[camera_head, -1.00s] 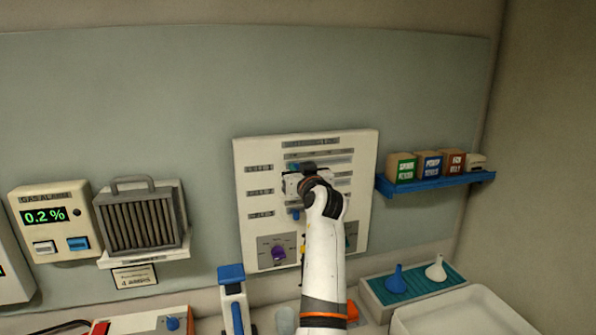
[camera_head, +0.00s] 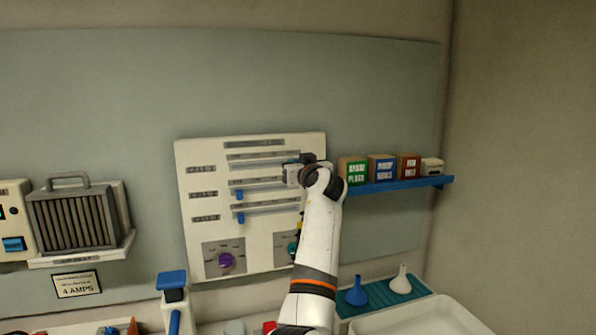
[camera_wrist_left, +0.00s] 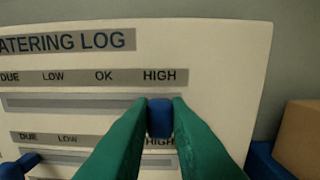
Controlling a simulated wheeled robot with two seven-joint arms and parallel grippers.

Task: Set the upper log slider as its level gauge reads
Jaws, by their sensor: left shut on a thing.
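The white log board (camera_head: 190,230) hangs on the wall, with three slider tracks. The upper slider track (camera_head: 262,163) runs across its top; it also shows in the left wrist view (camera_wrist_left: 80,103) under the labels DUE, LOW, OK and HIGH. My left gripper (camera_head: 289,166) is at the track's right part. In the wrist view its green fingers (camera_wrist_left: 160,106) are shut on the blue upper slider knob (camera_wrist_left: 159,118), which sits below HIGH (camera_wrist_left: 159,76). In the head view the gripper hides this knob. The level gauge cannot be made out. My right gripper is not in view.
The middle knob (camera_head: 239,194) and lower knob (camera_head: 241,218) sit at the left of their tracks. A purple dial (camera_head: 225,260) is below. A blue shelf (camera_head: 400,185) with several boxes is close right of the arm. Funnels stand on a teal rack (camera_head: 408,292).

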